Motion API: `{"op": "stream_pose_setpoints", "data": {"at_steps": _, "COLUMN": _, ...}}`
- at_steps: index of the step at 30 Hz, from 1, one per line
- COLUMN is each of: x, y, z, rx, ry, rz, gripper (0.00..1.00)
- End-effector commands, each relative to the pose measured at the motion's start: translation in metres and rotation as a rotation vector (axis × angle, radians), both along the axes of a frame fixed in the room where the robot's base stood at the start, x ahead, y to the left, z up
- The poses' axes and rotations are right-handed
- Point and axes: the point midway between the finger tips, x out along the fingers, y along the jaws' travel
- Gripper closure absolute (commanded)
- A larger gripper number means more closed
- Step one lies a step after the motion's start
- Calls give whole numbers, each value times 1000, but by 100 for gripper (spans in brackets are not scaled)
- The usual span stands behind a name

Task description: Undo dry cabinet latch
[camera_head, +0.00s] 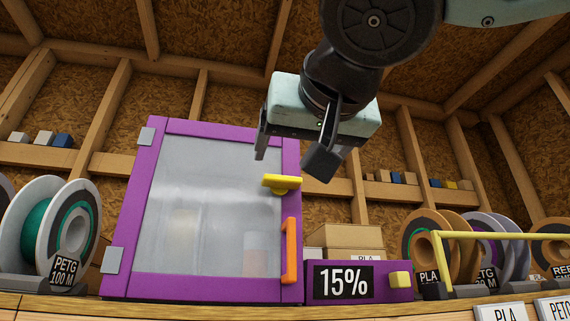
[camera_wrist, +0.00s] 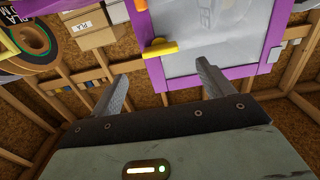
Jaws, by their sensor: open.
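The dry cabinet (camera_head: 125,225) has a purple frame and a cloudy clear door, which is closed. A yellow latch (camera_head: 282,184) sits on the right side of the door frame, its bar lying roughly level. An orange handle (camera_head: 289,252) stands upright below it. My gripper (camera_head: 291,158) is open and empty, above the latch and apart from it. In the wrist view the yellow latch (camera_wrist: 159,49) lies ahead of the fingers (camera_wrist: 162,82), between them and toward the top. The cabinet's purple frame (camera_wrist: 205,75) shows behind the right finger.
A purple box reading 15% (camera_head: 344,282) with a yellow knob stands right of the cabinet, cardboard boxes (camera_head: 343,238) behind it. Filament spools stand at left (camera_head: 67,235) and right (camera_head: 425,240). A yellow rail (camera_head: 500,236) runs at right. Studs and small blocks line the back wall.

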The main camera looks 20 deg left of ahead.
Motion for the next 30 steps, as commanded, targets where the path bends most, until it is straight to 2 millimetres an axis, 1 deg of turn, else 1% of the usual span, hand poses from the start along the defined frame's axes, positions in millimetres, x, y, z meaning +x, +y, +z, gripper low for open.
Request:
{"op": "stream_pose_setpoints", "data": {"at_steps": 1, "x": 10, "y": 6, "z": 4, "rx": -3, "ry": 2, "rz": -1, "gripper": 20}}
{"op": "stream_pose_setpoints", "data": {"at_steps": 6, "x": 39, "y": 24, "z": 4, "rx": -3, "ry": 2, "rz": -1, "gripper": 20}}
{"op": "stream_pose_setpoints", "data": {"at_steps": 12, "x": 63, "y": 39, "z": 3, "rx": -1, "ry": 0, "rz": -1, "gripper": 20}}
{"op": "stream_pose_setpoints", "data": {"at_steps": 18, "x": 73, "y": 45, "z": 1, "rx": -1, "ry": -1, "rz": -1, "gripper": 20}}
{"op": "stream_pose_setpoints", "data": {"at_steps": 26, "x": 73, "y": 45, "z": 0, "rx": 0, "ry": 0, "rz": 0, "gripper": 20}}
{"op": "stream_pose_setpoints", "data": {"at_steps": 29, "x": 73, "y": 45, "z": 0, "rx": -1, "ry": -1, "rz": 0, "gripper": 45}}
{"op": "stream_pose_setpoints", "data": {"at_steps": 30, "x": 73, "y": 45, "z": 0, "rx": -1, "ry": -1, "rz": 0, "gripper": 56}}
